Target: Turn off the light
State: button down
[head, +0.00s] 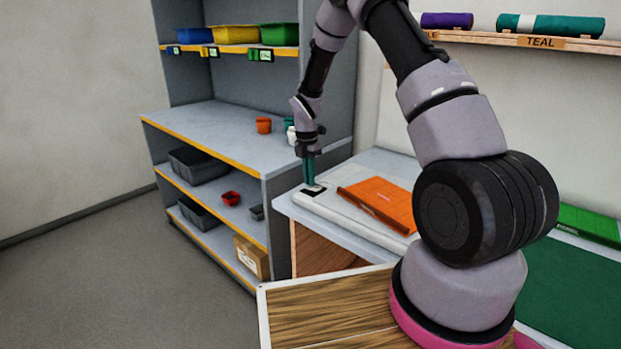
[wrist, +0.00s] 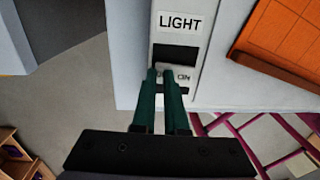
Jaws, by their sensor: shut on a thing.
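The light switch is a pale panel with a white LIGHT label (wrist: 180,22), a dark slot (wrist: 175,53) below it and a partly covered label reading ON. In the head view its dark face (head: 314,191) is at the near left end of a white slab on the counter. My gripper (wrist: 160,72), with teal fingers, points down onto the panel over the label area. Its fingers are close together, shut on the light switch's small moving part, which the fingers hide. My gripper also shows in the head view (head: 310,182).
An orange case (head: 378,203) lies just right of the switch. A grey shelf unit (head: 205,120) with bins and cups stands behind on the left. A wood-topped surface (head: 325,310) is in front. Open floor (head: 90,270) lies at left.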

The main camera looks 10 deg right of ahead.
jog(key=shift+s+d+f, duration=0.2)
jog(key=shift+s+f, duration=0.3)
jog(key=shift+s+d, duration=0.35)
jog(key=shift+s, duration=0.05)
jog(key=shift+r, duration=0.2)
jog(key=s+d+r+m+t, duration=0.1)
jog(key=s+r+m, duration=0.15)
jog(key=r, duration=0.85)
jog(key=s+r+m+t, duration=0.1)
jog(key=r+m, duration=0.3)
jog(key=r, duration=0.8)
jog(key=s+d+r+m+t+y, duration=0.1)
jog(key=s+r+m+t, duration=0.1)
jog(key=s+r+m, duration=0.3)
jog(key=s+d+r+m+t, duration=0.1)
jog(key=s+r+m, duration=0.4)
jog(key=s+m, duration=0.5)
jog(key=s+d+r+m+t+y, duration=0.1)
jog(key=s+r+m, duration=0.4)
jog(key=s, duration=0.6)
jog(key=d+m+t, duration=0.1)
jog(key=m, duration=0.1)
jog(key=shift+r+m+t+y, duration=0.15)
jog(key=shift+m+t+y, duration=0.15)
jog(key=shift+m+t, duration=0.1)
